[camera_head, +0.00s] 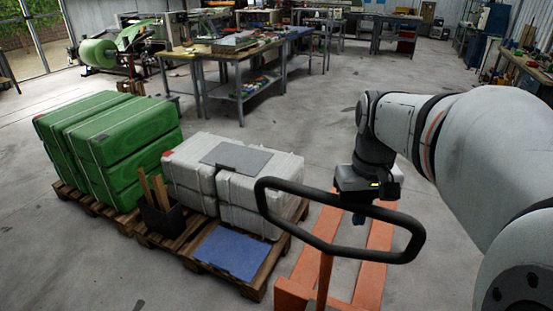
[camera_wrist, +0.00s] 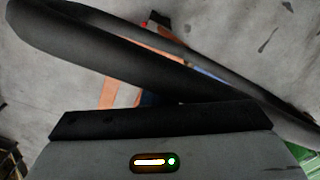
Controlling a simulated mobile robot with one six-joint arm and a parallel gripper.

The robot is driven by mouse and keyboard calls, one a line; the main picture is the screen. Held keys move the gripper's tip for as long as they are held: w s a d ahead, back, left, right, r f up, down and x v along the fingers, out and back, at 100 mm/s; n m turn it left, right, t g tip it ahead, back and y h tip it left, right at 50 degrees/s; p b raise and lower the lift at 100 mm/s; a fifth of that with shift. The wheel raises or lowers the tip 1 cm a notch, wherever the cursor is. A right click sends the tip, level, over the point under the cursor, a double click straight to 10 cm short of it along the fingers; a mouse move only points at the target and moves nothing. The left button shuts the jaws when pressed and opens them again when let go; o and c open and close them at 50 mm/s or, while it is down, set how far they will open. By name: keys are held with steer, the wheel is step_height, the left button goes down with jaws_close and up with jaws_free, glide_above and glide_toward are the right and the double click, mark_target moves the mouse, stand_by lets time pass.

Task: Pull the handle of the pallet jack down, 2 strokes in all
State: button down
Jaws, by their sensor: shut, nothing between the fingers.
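The pallet jack (camera_head: 375,268) is orange and stands at the lower middle of the head view, its forks running away from me. Its handle is a black loop (camera_head: 340,253) on an orange shaft (camera_head: 324,283). In the wrist view the handle (camera_wrist: 110,58) crosses close in front of the wrist as dark bars. My gripper (camera_head: 359,219) points down at the loop's far bar, with its tip showing just below that bar. It is shut with nothing in it. Whether it touches the bar I cannot tell. The fingertips are mostly hidden in the wrist view.
Left of the jack, a wooden pallet (camera_head: 253,291) carries white bales (camera_head: 250,190), a blue sheet (camera_head: 233,250) and a dark box (camera_head: 162,217) with wooden sticks. Workbenches (camera_head: 228,60) are farther back. The floor beyond the jack is clear.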

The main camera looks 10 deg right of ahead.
steer(key=shift+w+d+r, duration=0.15)
steer(key=shift+w+d, duration=0.1)
steer(key=shift+w, duration=0.15)
steer(key=w+d+r+p, duration=0.1)
steer(key=w+d+p, duration=0.1)
steer(key=w+d, duration=0.2)
steer(key=shift+w, duration=0.85)
steer(key=shift+r+p, duration=0.15)
steer(key=shift+p, duration=0.2)
step_height(320, 180, up, 12)
steer(key=p, duration=0.9)
